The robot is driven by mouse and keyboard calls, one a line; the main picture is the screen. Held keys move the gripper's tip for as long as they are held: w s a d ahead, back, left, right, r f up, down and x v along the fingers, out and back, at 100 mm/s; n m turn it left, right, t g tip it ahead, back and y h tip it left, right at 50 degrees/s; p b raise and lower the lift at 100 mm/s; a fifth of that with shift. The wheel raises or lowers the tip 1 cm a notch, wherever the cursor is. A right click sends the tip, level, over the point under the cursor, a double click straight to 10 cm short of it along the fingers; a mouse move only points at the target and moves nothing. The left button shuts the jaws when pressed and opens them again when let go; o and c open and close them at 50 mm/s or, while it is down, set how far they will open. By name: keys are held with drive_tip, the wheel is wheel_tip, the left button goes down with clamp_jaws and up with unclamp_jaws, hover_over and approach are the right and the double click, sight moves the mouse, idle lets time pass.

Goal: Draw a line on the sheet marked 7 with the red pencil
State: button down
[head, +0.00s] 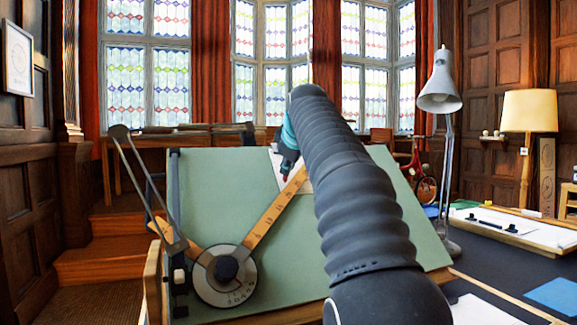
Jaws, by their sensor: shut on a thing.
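The tilted green drafting board (225,190) fills the middle of the head view. A pale sheet (276,162) lies on its upper middle, mostly hidden by my arm; no number on it can be read. My gripper (286,168) is over this sheet, seen only in part beside my arm, pointing down. A small dark red bit at its lower end appears to be the red pencil (285,178), held in the shut jaws. I cannot tell whether its tip touches the sheet.
A drafting-machine head (226,276) with a wooden ruler (270,213) lies across the board, the ruler's upper end close to my gripper. A grey desk lamp (440,95) stands right of the board. Another white drawing surface (520,230) and a blue sheet (555,294) lie at right.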

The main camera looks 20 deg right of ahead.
drive_tip(key=shift+w+f, duration=0.15)
drive_tip(key=shift+f, duration=0.05)
idle(0.4)
drive_tip(key=shift+w+d+r, duration=0.6)
drive_tip(key=shift+w+d, duration=0.05)
drive_tip(key=shift+d, duration=0.25)
drive_tip(key=shift+w+d+r, duration=0.6)
drive_tip(key=shift+d, duration=0.3)
idle(2.2)
drive_tip(key=shift+s+a, duration=0.1)
drive_tip(key=shift+a, duration=0.05)
idle(0.6)
drive_tip(key=shift+s+a+f, duration=0.4)
drive_tip(key=shift+a+f, duration=0.05)
drive_tip(key=shift+a, duration=0.15)
drive_tip(key=shift+s, duration=0.15)
